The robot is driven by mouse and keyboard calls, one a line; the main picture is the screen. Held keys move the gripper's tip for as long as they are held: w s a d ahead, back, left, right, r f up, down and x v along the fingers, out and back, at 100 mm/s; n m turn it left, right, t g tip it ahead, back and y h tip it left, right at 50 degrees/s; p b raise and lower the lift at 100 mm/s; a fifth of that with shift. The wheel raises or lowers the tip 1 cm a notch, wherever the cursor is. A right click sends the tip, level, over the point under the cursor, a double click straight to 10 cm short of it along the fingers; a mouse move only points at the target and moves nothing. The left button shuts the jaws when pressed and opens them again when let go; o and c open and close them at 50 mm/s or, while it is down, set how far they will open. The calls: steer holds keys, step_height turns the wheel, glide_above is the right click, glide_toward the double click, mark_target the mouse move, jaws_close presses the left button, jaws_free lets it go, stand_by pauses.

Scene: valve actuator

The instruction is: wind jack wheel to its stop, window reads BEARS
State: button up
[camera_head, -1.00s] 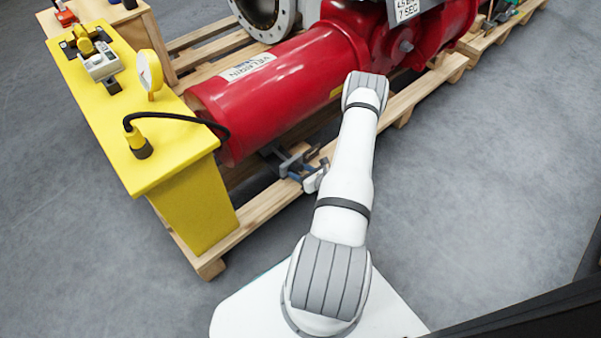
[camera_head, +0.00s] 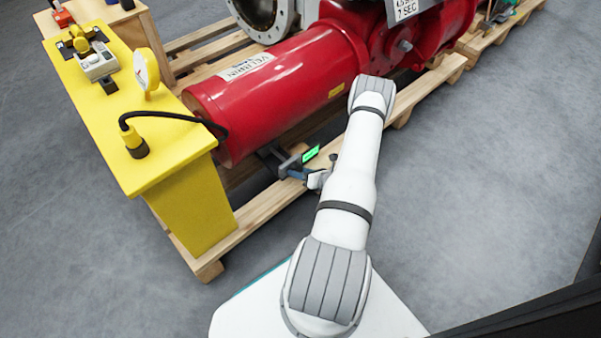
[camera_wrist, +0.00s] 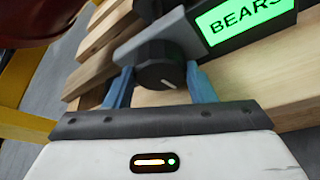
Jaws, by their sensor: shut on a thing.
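In the wrist view a dark round knob with a pale pointer mark, the jack wheel (camera_wrist: 158,65), sits on a grey bracket. The blue fingers of my gripper (camera_wrist: 160,88) are on either side of it, shut on it. Beside it, the lit green window (camera_wrist: 243,18) reads BEARS. In the head view the green window (camera_head: 311,154) shows small beneath the red actuator (camera_head: 290,85).
The red actuator lies on a wooden pallet (camera_head: 255,212). A yellow bench (camera_head: 165,165) with a gauge (camera_head: 146,70) and a black cable stands at the left. The grey floor at the right (camera_head: 500,160) is clear.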

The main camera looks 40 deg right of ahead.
steer(key=shift+s, duration=0.1)
steer(key=o, duration=1)
steer(key=shift+c, duration=0.2)
steer(key=p+v, duration=0.2)
steer(key=v, duration=0.5)
steer(key=shift+s+p, duration=0.35)
steer(key=shift+p, duration=0.05)
steer(key=shift+d+r, duration=0.15)
